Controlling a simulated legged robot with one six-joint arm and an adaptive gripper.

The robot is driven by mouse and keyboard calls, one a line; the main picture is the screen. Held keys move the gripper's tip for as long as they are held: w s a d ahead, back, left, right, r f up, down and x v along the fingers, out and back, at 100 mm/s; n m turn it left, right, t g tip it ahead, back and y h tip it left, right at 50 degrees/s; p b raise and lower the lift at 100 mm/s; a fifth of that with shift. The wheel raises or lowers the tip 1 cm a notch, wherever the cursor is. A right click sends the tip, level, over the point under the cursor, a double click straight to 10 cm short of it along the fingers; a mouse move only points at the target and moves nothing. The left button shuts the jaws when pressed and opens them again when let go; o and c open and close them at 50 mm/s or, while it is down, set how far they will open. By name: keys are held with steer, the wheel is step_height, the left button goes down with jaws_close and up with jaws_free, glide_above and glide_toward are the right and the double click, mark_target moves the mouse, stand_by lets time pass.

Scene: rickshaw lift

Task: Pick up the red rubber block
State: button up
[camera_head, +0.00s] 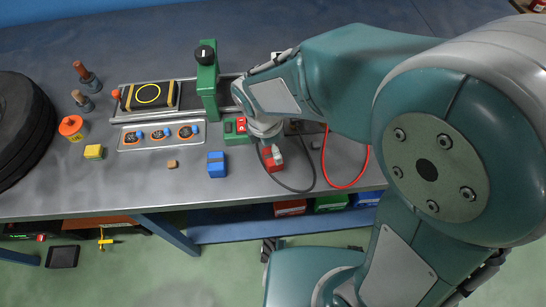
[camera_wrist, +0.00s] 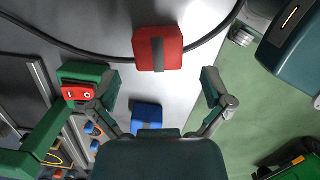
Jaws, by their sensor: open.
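The red rubber block (camera_wrist: 172,50) has a dark grey band across its middle. In the wrist view it lies on the grey bench top, beyond and roughly centred between my fingertips, with a black cable passing by it. In the head view the red block (camera_head: 268,164) shows only partly, because my gripper (camera_head: 273,152) is over it. In the wrist view my gripper (camera_wrist: 160,88) is open, with its two fingers wide apart and nothing between them. I cannot tell the exact height gap to the block.
A blue block (camera_head: 216,164) and a small wooden block (camera_head: 172,164) lie to the left. A green switch box (camera_head: 237,130) stands close behind. A red cable (camera_head: 353,178) loops to the right. The bench's front edge (camera_head: 190,212) is near. A yellow block (camera_head: 94,152) lies further left.

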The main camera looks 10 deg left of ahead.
mark_target(272, 155)
step_height(272, 155, down, 5)
steer(key=shift+w+a+f, duration=0.15)
steer(key=c, duration=1)
